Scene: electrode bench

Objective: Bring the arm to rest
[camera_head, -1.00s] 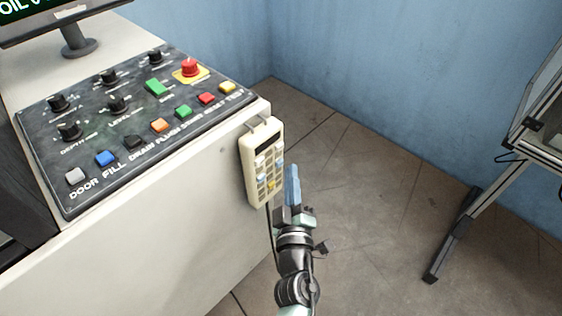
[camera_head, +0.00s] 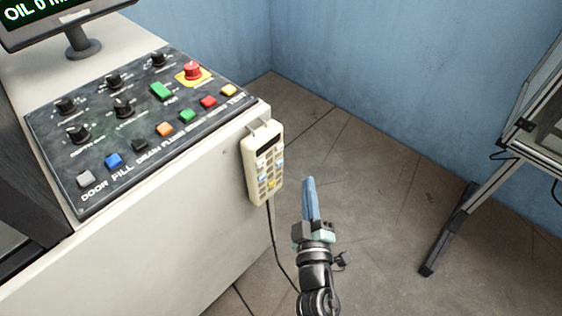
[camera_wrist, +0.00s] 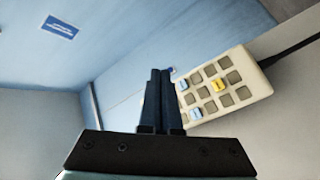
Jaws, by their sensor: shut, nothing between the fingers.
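My gripper (camera_head: 309,199) is in the head view at the lower middle, over the floor. Its blue fingers are together and nothing shows between them. It stands to the right of and below a cream keypad pendant (camera_head: 263,165), with a gap between them in the picture. In the wrist view my gripper (camera_wrist: 160,84) points forward with its fingers shut, and the pendant (camera_wrist: 222,88) lies beyond them to the right.
The pendant hangs on the end of a white machine cabinet (camera_head: 190,230); its cable (camera_head: 273,235) hangs toward my arm. A control panel (camera_head: 140,125) with several buttons and knobs is on top. A metal-framed stand (camera_head: 462,215) is at the right. Open floor (camera_head: 380,190) lies between.

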